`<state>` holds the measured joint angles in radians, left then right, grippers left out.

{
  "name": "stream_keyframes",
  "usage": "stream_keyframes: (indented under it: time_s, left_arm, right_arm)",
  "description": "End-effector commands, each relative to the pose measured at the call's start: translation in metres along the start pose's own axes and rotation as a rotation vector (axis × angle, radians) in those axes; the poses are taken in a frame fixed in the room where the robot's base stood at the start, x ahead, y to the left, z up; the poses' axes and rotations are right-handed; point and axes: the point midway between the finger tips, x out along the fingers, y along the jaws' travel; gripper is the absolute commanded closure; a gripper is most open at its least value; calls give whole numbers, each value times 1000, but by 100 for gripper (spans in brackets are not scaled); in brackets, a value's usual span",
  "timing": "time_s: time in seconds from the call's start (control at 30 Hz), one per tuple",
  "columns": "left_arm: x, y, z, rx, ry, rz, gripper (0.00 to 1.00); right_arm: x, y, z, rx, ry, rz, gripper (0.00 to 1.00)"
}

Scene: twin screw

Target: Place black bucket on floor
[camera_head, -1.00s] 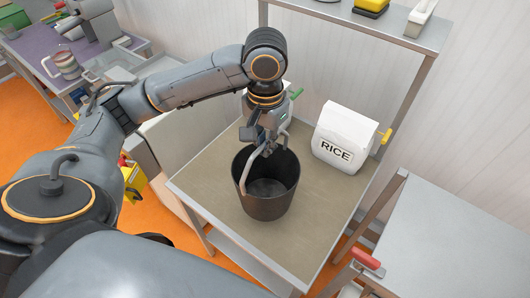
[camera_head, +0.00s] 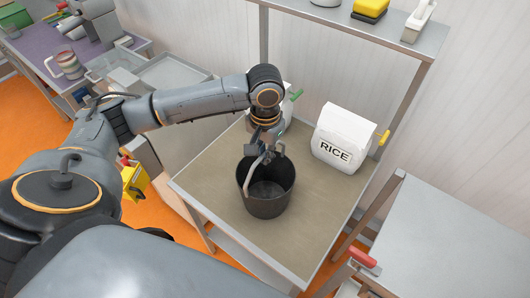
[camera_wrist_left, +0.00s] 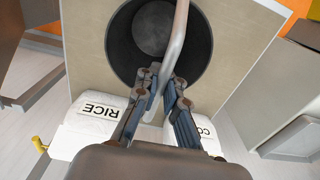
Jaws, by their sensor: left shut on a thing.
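The black bucket (camera_head: 267,207) is upright over the beige top of a metal table in the head view. Its base seems to be on or just above the tabletop. Its open, empty inside shows in the left wrist view (camera_wrist_left: 152,35), with the pale curved handle (camera_wrist_left: 177,45) crossing it. My left gripper (camera_head: 268,156) is above the bucket's back rim, and its fingers (camera_wrist_left: 165,88) are closed around the handle. The orange floor (camera_head: 160,215) shows to the left of the table. My right gripper is not in view.
A white rice bag (camera_head: 343,138) stands on the tabletop (camera_head: 320,205) to the right of the bucket. An upper shelf (camera_head: 400,35) holds a yellow item. A grey table (camera_head: 450,240) stands at the right. A purple table (camera_head: 65,55) is at the back left.

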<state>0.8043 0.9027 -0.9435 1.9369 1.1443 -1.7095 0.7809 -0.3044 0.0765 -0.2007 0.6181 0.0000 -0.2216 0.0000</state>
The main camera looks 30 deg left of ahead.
Motion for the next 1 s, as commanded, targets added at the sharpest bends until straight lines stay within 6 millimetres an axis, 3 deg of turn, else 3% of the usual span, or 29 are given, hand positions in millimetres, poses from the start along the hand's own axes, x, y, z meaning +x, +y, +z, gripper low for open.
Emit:
stream_keyframes:
  time_s: [0.03, 0.07, 0.17, 0.57, 0.67, 1.0]
  left_arm:
    - [1, 0, 0, 0, -1, 0, 100]
    - [1, 0, 0, 0, -1, 0, 87]
    - [1, 0, 0, 0, -1, 0, 67]
    - [-4, 0, 0, 0, 1, 0, 67]
    - [-17, 0, -1, -1, 4, 1, 67]
    - [-89, 0, -1, 0, 4, 1, 67]
  right_arm:
    - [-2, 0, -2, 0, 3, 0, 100]
    - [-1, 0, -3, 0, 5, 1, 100]
    - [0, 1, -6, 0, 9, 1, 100]
    - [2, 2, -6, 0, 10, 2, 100]
    - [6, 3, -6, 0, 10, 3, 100]
    - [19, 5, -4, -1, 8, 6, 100]
